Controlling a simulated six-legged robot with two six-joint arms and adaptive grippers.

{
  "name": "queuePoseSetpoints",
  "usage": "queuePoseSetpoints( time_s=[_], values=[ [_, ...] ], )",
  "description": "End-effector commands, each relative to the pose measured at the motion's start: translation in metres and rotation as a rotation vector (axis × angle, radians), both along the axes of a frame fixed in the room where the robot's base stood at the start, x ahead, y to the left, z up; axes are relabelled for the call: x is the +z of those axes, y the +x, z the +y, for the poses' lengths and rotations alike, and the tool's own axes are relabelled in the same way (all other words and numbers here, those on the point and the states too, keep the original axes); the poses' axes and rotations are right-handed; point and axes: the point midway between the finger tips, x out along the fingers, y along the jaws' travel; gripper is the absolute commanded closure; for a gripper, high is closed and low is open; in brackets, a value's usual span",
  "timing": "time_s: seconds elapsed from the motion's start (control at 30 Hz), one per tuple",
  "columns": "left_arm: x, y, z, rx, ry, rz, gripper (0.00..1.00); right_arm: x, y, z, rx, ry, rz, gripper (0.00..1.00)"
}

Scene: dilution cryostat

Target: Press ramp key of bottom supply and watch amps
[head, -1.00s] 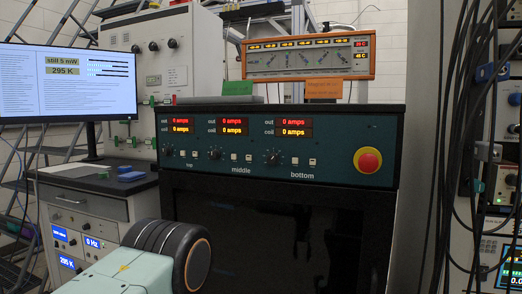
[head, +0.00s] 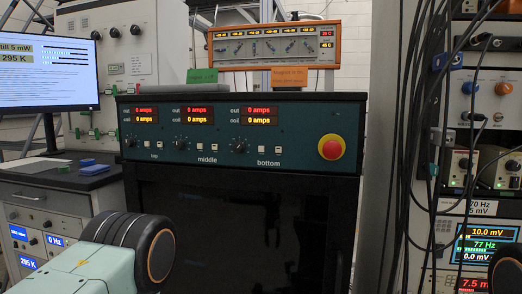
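The teal magnet supply panel (head: 296,151) faces me on top of a black rack. It carries three sections labelled top, middle and bottom. The bottom supply's display (head: 259,116) reads 0 amps on both its out and coil lines. Below it are a black knob (head: 239,146) and small white keys, one of them a key (head: 278,149) above the "bottom" label. The top and middle displays also read 0 amps. A red round button on a yellow base (head: 331,147) sits at the panel's right. Parts of my arms show low in the view, but neither gripper is visible.
An orange-framed instrument (head: 278,46) stands above the panel. A monitor (head: 48,70) and a cabinet with blue displays (head: 50,215) are at left. Black cables (head: 405,120) hang in front of the right-hand instrument rack (head: 483,130).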

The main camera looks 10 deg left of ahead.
Motion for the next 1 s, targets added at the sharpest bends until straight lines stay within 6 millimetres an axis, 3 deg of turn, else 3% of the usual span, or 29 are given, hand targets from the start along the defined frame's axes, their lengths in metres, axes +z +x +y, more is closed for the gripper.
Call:
queuePoseSetpoints(
  time_s=[0.37, 1.0],
  values=[
    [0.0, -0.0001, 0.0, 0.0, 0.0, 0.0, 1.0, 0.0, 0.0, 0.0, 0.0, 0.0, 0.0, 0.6],
    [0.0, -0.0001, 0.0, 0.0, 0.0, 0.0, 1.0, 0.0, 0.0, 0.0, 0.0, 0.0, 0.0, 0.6]
  ],
)
